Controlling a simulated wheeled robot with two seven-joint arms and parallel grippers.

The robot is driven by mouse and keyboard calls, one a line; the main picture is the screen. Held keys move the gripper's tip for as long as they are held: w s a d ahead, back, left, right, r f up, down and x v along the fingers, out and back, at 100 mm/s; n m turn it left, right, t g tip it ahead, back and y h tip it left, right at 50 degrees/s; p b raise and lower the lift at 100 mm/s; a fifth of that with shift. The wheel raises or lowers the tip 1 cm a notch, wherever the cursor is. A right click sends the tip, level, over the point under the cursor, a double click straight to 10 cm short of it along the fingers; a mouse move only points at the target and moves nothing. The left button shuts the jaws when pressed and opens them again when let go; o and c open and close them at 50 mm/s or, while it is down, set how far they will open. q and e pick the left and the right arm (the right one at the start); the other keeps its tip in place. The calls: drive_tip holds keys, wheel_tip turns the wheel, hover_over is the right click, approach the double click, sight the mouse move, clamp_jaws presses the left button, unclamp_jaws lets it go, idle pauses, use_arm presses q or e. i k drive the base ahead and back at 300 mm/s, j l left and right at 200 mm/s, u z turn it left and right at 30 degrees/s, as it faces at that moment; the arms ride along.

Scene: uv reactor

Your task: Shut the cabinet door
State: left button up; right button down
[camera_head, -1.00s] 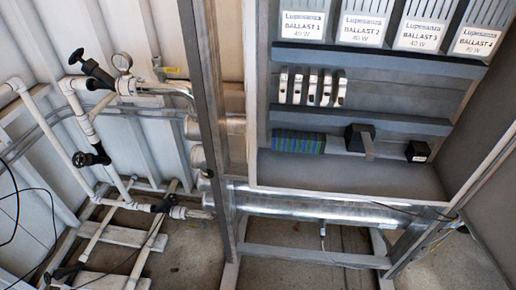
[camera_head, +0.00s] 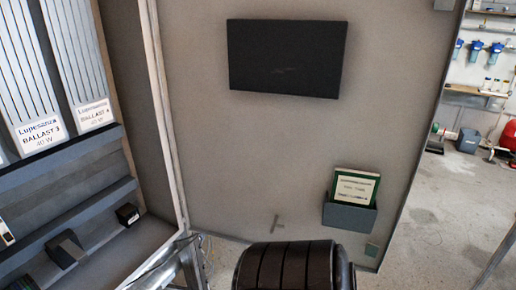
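The cabinet door (camera_head: 290,150) stands wide open, and its grey inner face fills the middle of the head view. A black rectangular panel (camera_head: 286,58) is on its upper part. A grey pocket (camera_head: 349,215) with a green-edged booklet (camera_head: 355,186) is on its lower right. A small T-shaped piece shows low on the door. The door's free edge is at the right. The cabinet (camera_head: 141,90) is at the left, its inside exposed. Neither gripper is in view. A dark ribbed shape at the bottom centre hides the door's lower edge.
Labelled ballasts (camera_head: 93,115) and dark blocks (camera_head: 127,214) sit inside the cabinet. Right of the door is open concrete floor (camera_head: 425,215). Blue filters (camera_head: 475,48), a shelf and a red tank (camera_head: 508,136) stand farther back by the wall.

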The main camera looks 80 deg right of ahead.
sight(263, 99)
drive_tip(key=k+l+z, duration=0.1)
drive_tip(key=z, duration=0.4)
drive_tip(key=k+l+z, duration=0.1)
drive_tip(key=l+z, duration=0.2)
drive_tip(key=z, duration=0.2)
drive_tip(key=l+z, duration=0.2)
drive_tip(key=z, duration=0.25)
drive_tip(key=l+z, duration=0.25)
drive_tip(key=z, duration=0.25)
drive_tip(key=l+z, duration=0.25)
drive_tip(key=z, duration=0.25)
drive_tip(key=i+l+z, duration=0.1)
drive_tip(key=l+z, duration=0.15)
drive_tip(key=z, duration=0.25)
drive_tip(key=i+l+u, duration=0.1)
drive_tip(key=i+l, duration=0.2)
drive_tip(key=i+l+u, duration=0.1)
drive_tip(key=u, duration=0.3)
drive_tip(key=i+l+u, duration=0.1)
drive_tip(key=u, duration=0.3)
drive_tip(key=i+l+u, duration=0.1)
drive_tip(key=u, duration=0.3)
drive_tip(key=l+u, duration=0.2)
drive_tip(key=u, duration=0.2)
